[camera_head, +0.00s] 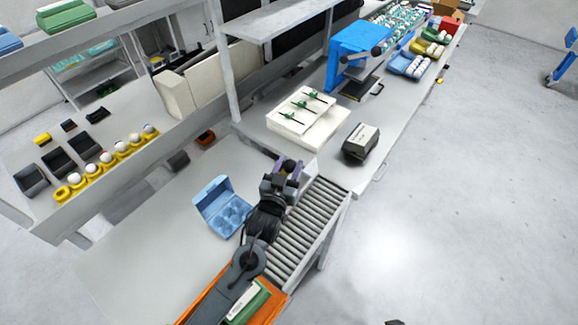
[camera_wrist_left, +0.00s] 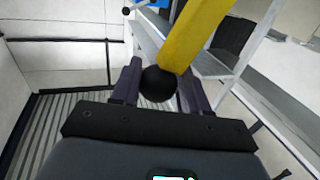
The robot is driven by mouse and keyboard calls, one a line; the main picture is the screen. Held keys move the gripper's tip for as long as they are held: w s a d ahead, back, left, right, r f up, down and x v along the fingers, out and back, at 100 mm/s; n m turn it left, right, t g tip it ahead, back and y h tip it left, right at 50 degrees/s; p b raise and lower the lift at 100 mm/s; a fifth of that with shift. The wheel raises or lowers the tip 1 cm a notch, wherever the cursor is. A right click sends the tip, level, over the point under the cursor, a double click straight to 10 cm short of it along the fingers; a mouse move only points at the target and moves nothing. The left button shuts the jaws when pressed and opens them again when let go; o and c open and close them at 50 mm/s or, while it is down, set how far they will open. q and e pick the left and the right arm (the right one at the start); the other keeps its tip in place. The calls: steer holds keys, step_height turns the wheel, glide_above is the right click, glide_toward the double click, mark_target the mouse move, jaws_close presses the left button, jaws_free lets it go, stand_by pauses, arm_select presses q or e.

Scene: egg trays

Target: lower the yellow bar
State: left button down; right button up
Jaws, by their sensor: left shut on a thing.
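In the left wrist view the yellow bar (camera_wrist_left: 195,35) slants from the top edge down to a black ball (camera_wrist_left: 158,85) at its lower end. My left gripper (camera_wrist_left: 160,78) has its two purple-grey fingers on either side of this ball and is shut on it. In the head view my left gripper (camera_head: 288,169) is above the far end of the roller conveyor. The yellow bar cannot be made out in the head view. My right gripper does not show.
The roller conveyor (camera_head: 313,215) lies beside my left arm. An open blue egg carton (camera_head: 220,207) is on the table left of it. A white box (camera_head: 308,125) with green-and-black pieces, a black device (camera_head: 361,142) and a blue machine (camera_head: 350,55) stand beyond.

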arm_select(q)
steer(key=shift+d, duration=0.1)
steer(key=s+d+f+m+t+h+b, duration=0.1)
steer(key=s+d+f+m+b, duration=0.5)
steer(key=d+f, duration=0.4)
steer(key=shift+s+m+t+h, duration=0.3)
steer(key=shift+s+m, duration=0.3)
steer(key=shift+m, duration=0.1)
steer(key=shift+d+f, duration=0.1)
steer(key=c, duration=0.7)
jaws_free()
steer(key=v, duration=1)
steer(key=shift+s, duration=0.4)
